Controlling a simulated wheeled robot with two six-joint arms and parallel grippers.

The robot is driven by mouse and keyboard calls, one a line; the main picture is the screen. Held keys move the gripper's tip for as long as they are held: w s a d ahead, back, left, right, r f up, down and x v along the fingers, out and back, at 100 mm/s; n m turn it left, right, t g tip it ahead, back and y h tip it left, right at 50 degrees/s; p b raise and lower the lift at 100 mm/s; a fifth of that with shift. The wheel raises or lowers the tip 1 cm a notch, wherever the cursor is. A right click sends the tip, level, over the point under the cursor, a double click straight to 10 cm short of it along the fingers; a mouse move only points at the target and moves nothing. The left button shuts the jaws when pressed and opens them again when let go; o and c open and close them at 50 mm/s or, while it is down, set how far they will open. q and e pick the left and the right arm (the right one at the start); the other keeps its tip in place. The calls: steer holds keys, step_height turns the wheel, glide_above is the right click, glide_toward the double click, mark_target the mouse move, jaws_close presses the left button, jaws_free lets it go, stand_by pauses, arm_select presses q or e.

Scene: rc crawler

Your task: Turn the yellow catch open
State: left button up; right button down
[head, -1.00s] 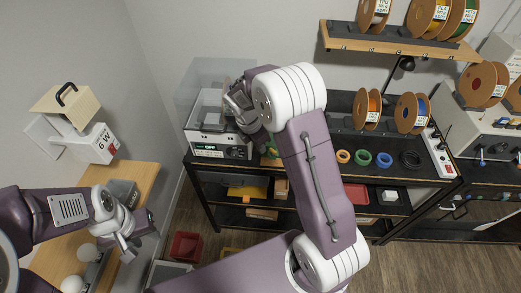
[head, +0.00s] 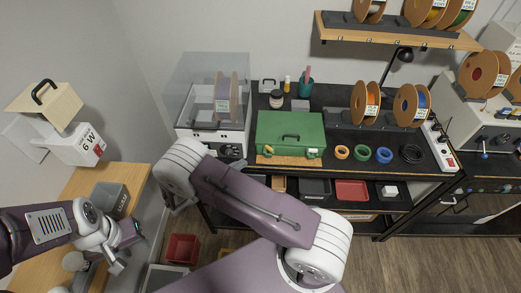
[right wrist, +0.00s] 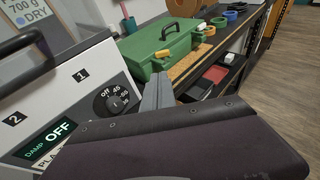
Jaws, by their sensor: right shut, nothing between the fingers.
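A green case (head: 291,132) with a dark handle lies closed on the bench. In the right wrist view the yellow catch (right wrist: 162,53) sticks out from the green case (right wrist: 165,42). My right gripper (right wrist: 156,92) is shut and empty, apart from the case and in front of it; in the head view my arm hides it. My left gripper (head: 127,247) looks open and empty over the left table, far from the case.
A white filament dryer (head: 212,138) with a clear lid stands left of the case; its dial (right wrist: 117,102) is close to my right gripper. Coloured rings (head: 362,153) lie to the right. A power strip (head: 440,150) lies further right. A red bin (head: 182,249) stands on the floor.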

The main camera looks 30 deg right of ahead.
steer(key=p, duration=0.4)
glide_toward(266, 148)
steer(key=x, duration=0.5)
steer(key=shift+d+r, duration=0.15)
steer(key=shift+d, duration=0.15)
steer(key=shift+w+d, duration=0.25)
steer(key=shift+d, duration=0.15)
steer(key=shift+s, duration=0.1)
